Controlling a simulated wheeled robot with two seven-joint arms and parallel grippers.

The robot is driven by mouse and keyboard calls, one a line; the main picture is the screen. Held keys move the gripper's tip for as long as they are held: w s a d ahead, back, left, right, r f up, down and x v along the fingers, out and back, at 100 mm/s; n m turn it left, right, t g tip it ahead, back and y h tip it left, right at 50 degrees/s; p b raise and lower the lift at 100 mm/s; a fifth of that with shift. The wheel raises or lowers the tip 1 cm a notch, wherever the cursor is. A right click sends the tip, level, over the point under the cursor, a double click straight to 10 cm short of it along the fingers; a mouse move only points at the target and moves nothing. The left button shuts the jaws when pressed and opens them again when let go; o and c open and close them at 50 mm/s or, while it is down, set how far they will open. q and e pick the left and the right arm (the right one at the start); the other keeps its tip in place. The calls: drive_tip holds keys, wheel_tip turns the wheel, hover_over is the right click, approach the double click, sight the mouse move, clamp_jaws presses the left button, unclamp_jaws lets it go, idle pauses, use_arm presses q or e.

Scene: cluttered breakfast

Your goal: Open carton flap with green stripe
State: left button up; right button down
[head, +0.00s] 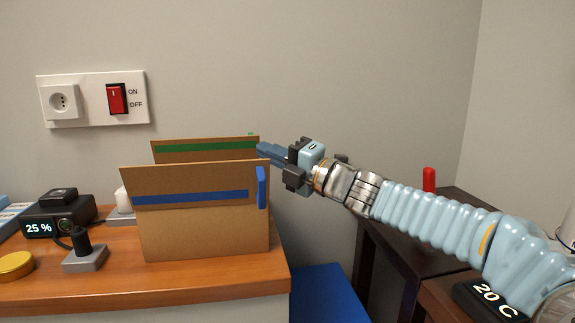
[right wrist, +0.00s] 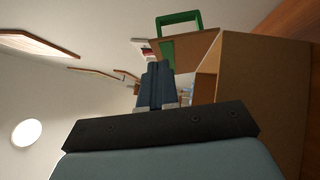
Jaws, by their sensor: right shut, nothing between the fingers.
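A brown cardboard carton (head: 205,235) stands on the wooden counter. Its flap with the green stripe (head: 190,148) sticks up at the back, its lower part hidden behind the near flap with a blue stripe (head: 140,180) and blue handle (head: 262,187). A small bit of green handle (head: 251,134) shows at the top right of the green-striped flap. In the right wrist view the green handle (right wrist: 180,16) stands out from that flap (right wrist: 195,50). My right gripper (head: 262,149) is shut and empty at the flap's right end; contact is unclear. My left gripper is out of view.
A black device reading 25 % (head: 60,217), a joystick (head: 85,252) and a gold lid (head: 15,265) are left of the carton. A socket and switch plate (head: 92,99) is on the wall. A dark table (head: 455,205) stands right, with a gap between it and the counter.

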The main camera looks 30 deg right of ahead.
sight(258, 137)
drive_tip(key=shift+w+d+r, duration=0.15)
drive_tip(key=shift+w+r, duration=0.05)
drive_tip(key=shift+w, duration=0.35)
drive_tip(key=shift+w+d+r, duration=0.15)
drive_tip(key=shift+w, duration=0.35)
drive_tip(key=shift+w+d+r+p, duration=0.1)
drive_tip(key=shift+w+r+p, duration=0.1)
drive_tip(key=shift+p, duration=0.4)
drive_tip(key=shift+w+r+p, duration=0.15)
drive_tip(key=shift+r+p, duration=0.05)
drive_tip(key=shift+p, duration=0.25)
drive_tip(key=shift+w+d+r+m+g+h+p, duration=0.15)
drive_tip(key=shift+w+p, duration=0.4)
drive_tip(key=shift+p, duration=0.95)
drive_tip(key=shift+w+d+r+m+g+h+p, duration=0.1)
drive_tip(key=shift+w+d+r+m+p, duration=0.3)
drive_tip(key=shift+p, duration=1.05)
drive_tip(key=shift+w+a+f+m+g+h+p, duration=0.15)
drive_tip(key=shift+w+p, duration=0.55)
drive_tip(key=shift+p, duration=0.8)
drive_tip(key=shift+d+r, duration=0.1)
